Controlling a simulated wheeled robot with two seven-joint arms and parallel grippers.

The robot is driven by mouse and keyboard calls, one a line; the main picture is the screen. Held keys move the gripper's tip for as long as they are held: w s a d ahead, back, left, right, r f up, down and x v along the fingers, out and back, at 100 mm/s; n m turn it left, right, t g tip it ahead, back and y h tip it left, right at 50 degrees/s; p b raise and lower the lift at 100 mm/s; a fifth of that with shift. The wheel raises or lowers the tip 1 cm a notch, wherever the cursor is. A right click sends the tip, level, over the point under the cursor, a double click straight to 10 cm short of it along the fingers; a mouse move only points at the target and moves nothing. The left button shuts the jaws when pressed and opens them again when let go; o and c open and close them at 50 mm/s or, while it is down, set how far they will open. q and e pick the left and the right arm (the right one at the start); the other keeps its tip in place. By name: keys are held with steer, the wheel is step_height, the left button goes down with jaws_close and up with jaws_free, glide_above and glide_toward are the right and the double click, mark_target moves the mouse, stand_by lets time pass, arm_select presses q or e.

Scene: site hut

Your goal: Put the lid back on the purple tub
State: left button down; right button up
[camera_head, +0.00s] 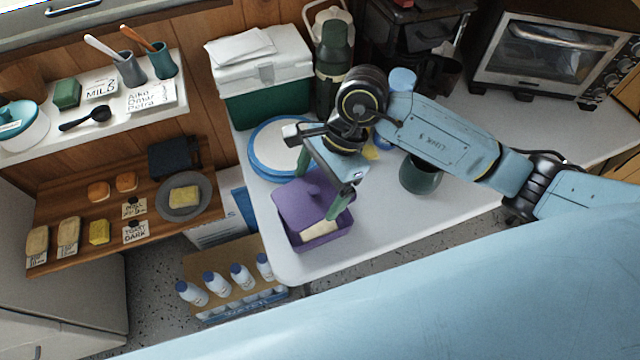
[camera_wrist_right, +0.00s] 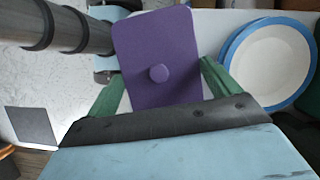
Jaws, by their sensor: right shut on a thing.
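The purple lid (camera_head: 296,203) is a flat rectangle with a round knob, which shows in the right wrist view (camera_wrist_right: 158,73). My right gripper (camera_head: 318,188) is shut on the lid, with its green fingers at two opposite edges. The purple tub (camera_head: 322,242) stands on the white worktop near its front left corner, below the lid. The lid hides much of the tub's opening; at the front a pale food piece (camera_head: 319,230) shows inside. I cannot tell whether the lid touches the tub. My left gripper is not in view.
A blue-rimmed white plate (camera_head: 257,163) lies behind the tub, close to my gripper. A dark green mug (camera_head: 419,176) stands to the right. A green cool box (camera_head: 262,105) and a flask (camera_head: 333,75) stand behind.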

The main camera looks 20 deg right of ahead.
mark_target(326, 194)
steer(key=shift+s+d+f+m+t, duration=0.15)
steer(key=shift+f+m+t, duration=0.15)
steer(key=shift+m, duration=0.5)
steer(key=shift+f+b, duration=0.5)
steer(key=shift+f, duration=0.1)
step_height(326, 194, down, 4)
steer(key=b, duration=0.2)
steer(key=shift+b, duration=0.4)
steer(key=shift+f, duration=0.2)
steer(key=shift+f+b, duration=0.3)
steer(key=shift+b, duration=0.2)
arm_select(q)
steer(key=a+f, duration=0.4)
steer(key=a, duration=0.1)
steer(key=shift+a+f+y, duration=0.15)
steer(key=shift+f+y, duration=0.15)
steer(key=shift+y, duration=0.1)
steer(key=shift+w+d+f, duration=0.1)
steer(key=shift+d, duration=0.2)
arm_select(e)
steer(key=shift+r, duration=0.1)
arm_select(q)
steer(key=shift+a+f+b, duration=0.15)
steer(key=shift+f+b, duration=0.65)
steer(key=shift+b, duration=0.05)
arm_select(e)
steer(key=shift+f, duration=0.45)
